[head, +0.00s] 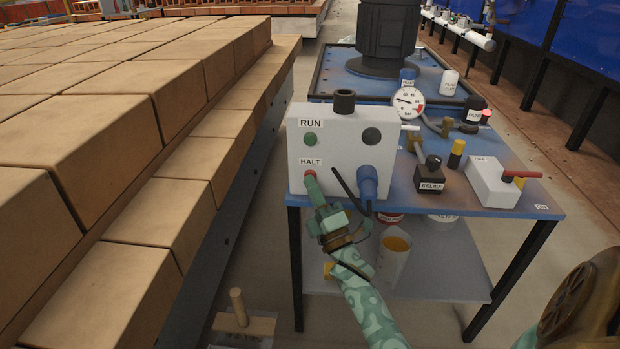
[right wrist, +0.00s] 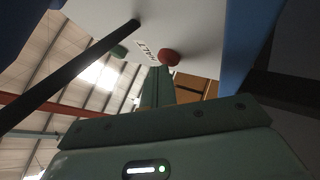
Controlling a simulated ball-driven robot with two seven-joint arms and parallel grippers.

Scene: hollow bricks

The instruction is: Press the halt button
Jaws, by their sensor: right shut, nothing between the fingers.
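The halt button (head: 310,174) is a red knob below the HALT label on the white control box (head: 348,150). The green RUN button (head: 310,139) is above it. My right gripper (head: 311,183) is shut and empty, its tips right at the halt button and partly covering it. In the right wrist view the red halt button (right wrist: 169,57) sits just beyond the shut fingertips (right wrist: 160,70). I cannot tell whether they touch. My left gripper is not in view.
The box stands on a blue table with a pressure gauge (head: 408,102), a RELIEF valve (head: 435,178) and a red-handled switch (head: 500,180). Stacked bricks (head: 160,215) fill the left.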

